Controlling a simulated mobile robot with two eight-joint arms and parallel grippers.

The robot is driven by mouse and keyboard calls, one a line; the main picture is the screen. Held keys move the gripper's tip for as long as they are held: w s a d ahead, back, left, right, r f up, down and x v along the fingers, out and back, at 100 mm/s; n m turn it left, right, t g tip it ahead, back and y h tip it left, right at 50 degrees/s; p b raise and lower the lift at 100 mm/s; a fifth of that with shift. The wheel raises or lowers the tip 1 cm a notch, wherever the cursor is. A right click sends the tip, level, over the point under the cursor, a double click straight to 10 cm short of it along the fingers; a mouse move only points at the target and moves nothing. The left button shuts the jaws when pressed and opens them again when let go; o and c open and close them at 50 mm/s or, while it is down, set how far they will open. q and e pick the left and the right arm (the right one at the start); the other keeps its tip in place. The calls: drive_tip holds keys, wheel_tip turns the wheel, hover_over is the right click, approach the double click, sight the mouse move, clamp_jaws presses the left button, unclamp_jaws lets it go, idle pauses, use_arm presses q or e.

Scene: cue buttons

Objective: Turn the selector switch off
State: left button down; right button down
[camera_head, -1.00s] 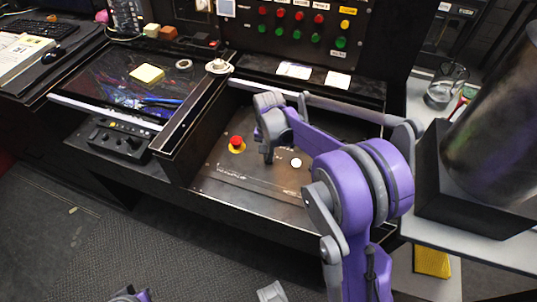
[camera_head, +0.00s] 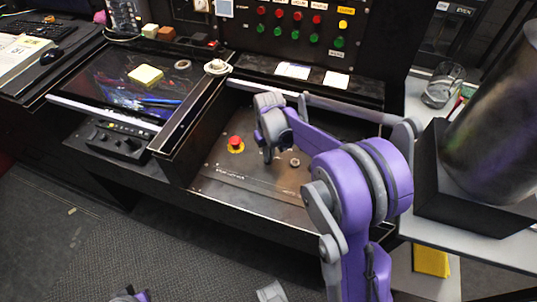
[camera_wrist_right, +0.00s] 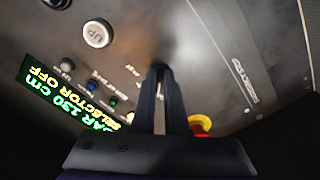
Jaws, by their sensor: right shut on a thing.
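The control panel (camera_head: 225,172) lies in the open bay of the desk, in the head view. My right gripper (camera_head: 268,157) reaches down onto it between the red stop button and a round pale button. In the right wrist view its dark fingers (camera_wrist_right: 160,72) are close together at the panel face, shut on the selector switch, which they hide. A lit display (camera_wrist_right: 65,95) beside them, upside down in this view, reads "SELECTOR OFF" with a line about the bar in cm. My left gripper is not clearly in view.
The red stop button (camera_head: 236,144) on a yellow base is close to my right gripper. A white "UP" button (camera_wrist_right: 97,33) and small blue and green buttons (camera_wrist_right: 92,84) are also near. The bay's raised walls surround the panel. A glass jug (camera_head: 440,86) stands at the right.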

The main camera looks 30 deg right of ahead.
idle(0.4)
drive_tip(key=c, duration=0.9)
unclamp_jaws()
drive_tip(key=shift+c, duration=0.2)
drive_tip(key=shift+r, duration=0.15)
wheel_tip(320, 180, up, 11)
drive_tip(key=p, duration=0.1)
drive_tip(key=shift+f, duration=0.2)
